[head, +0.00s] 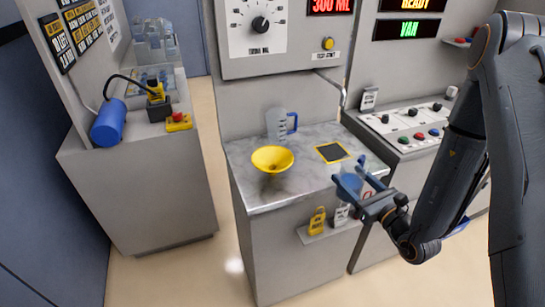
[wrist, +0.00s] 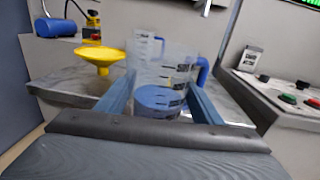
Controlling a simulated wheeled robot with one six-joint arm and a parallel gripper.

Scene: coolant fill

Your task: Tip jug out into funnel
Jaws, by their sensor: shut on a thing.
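My gripper (head: 350,182) is shut on a clear jug with blue liquid in its lower part. In the wrist view the held jug (wrist: 160,98) stands roughly upright between the fingers, its blue handle on the right. In the head view the fingers partly hide it, in front of the counter's right front edge. The yellow funnel (head: 272,158) is on the counter's left part, left of my gripper and apart from the jug. It also shows in the wrist view (wrist: 98,56), left of the held jug.
A second clear jug (head: 277,124) with a blue handle stands at the back of the marble counter (head: 245,190). A dark yellow-edged pad (head: 332,152) lies to its right. A button console (head: 410,128) is at right.

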